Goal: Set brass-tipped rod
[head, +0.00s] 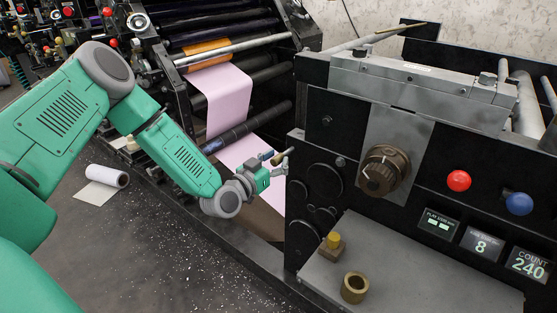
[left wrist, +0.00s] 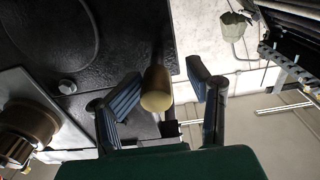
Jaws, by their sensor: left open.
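The brass-tipped rod shows in the left wrist view, its rounded brass tip (left wrist: 156,90) facing the camera between the two fingers. Its darker shaft runs away behind the tip. My left gripper (head: 277,162) is open beside the left edge of the black control panel in the head view. In the left wrist view its blue-padded fingers (left wrist: 164,82) stand on either side of the tip, with a visible gap at the right finger. Whether the left finger touches the tip cannot be told. In the head view the rod is hard to make out near the fingers. My right gripper is not in view.
The black press panel (head: 335,130) carries a brown knob (head: 384,171), a red button (head: 459,181) and a blue button (head: 519,204). A brass ring (head: 354,288) and a small brass piece (head: 333,240) sit on the grey shelf (head: 400,270). Pink paper (head: 222,95) runs over rollers behind my arm.

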